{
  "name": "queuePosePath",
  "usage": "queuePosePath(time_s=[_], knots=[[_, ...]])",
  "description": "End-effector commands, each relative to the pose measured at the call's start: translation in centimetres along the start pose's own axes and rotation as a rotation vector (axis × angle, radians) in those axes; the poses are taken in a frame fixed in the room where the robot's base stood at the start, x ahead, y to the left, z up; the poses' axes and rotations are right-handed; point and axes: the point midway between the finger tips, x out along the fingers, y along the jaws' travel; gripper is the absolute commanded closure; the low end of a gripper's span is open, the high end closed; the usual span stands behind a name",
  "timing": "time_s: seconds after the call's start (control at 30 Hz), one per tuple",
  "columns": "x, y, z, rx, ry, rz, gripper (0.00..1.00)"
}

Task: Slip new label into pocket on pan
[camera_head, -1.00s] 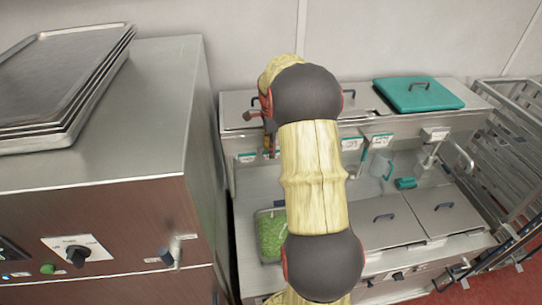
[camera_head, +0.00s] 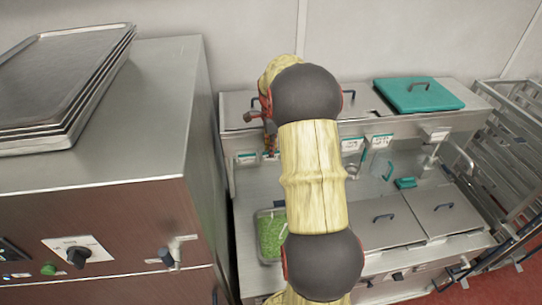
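Small white-and-green labels hang along the front of the raised rear section: one at the left (camera_head: 246,158), two near the middle (camera_head: 351,145) (camera_head: 382,140), and one at the right (camera_head: 436,134). A pan of green pieces (camera_head: 271,236) sits in the counter at the left, partly behind my arm. My arm crosses the middle of the view. Its far end reaches down at the rear section, beside the left label. My gripper is mostly hidden behind the arm there, so its fingers and any held label cannot be made out.
A steel cabinet (camera_head: 190,120) with stacked trays (camera_head: 65,75) stands close at left. Lidded wells (camera_head: 385,220) fill the counter's right. A wire rack (camera_head: 515,150) stands at right.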

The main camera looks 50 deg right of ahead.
Motion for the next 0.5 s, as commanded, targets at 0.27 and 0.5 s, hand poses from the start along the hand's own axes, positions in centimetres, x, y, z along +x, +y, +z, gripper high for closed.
queuePosePath(time_s=[0.27, 0.5], knots=[[-0.4, 0.3, 0.0, 0.0, 0.0, 0.009, 1.0], [-2.1, 0.1, 0.0, 0.0, 0.0, 0.001, 1.0]])
